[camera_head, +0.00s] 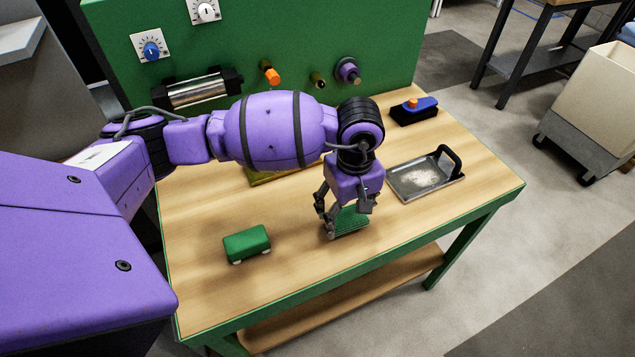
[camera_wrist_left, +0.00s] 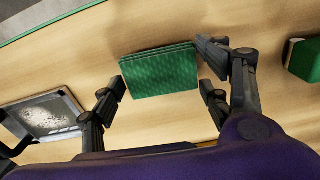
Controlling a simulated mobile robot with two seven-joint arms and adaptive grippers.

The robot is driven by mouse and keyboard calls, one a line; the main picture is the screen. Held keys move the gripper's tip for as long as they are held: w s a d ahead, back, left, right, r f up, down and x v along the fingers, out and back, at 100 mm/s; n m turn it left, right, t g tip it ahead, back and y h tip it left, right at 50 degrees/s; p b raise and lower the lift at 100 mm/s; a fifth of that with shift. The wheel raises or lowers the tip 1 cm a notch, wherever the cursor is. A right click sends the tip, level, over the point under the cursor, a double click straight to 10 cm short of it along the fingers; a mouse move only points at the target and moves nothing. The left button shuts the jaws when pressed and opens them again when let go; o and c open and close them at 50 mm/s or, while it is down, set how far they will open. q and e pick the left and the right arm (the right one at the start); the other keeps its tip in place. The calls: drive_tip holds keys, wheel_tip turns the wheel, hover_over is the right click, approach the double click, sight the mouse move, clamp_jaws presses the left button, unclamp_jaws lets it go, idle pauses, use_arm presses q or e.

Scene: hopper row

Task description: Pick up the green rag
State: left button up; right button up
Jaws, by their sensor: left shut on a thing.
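The green rag (camera_head: 349,221) is a folded, ribbed cloth near the middle of the wooden bench top (camera_head: 300,275). In the left wrist view the rag (camera_wrist_left: 160,72) shows as a flat folded stack between my fingers. I cannot tell whether the rag is clear of the bench. My right gripper is not in view.
A green block with pale feet (camera_head: 246,243) stands left of the rag. A metal tray (camera_head: 400,187) with a black handle and pale powder lies to the right. A black and blue block (camera_head: 414,111) is behind. A yellow item (camera_head: 262,179) is partly hidden under my arm. A green panel (camera_head: 310,50) closes the back.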

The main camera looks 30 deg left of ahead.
use_arm(q)
drive_tip(key=s+d+r+b, duration=0.1)
drive_tip(key=s+d+r, duration=0.8)
drive_tip(key=d+r, duration=0.1)
drive_tip(key=shift+s+r, duration=0.4)
drive_tip(key=shift+r, duration=0.2)
drive_tip(key=o, duration=0.4)
drive_tip(key=c, duration=0.5)
drive_tip(key=shift+a, duration=0.1)
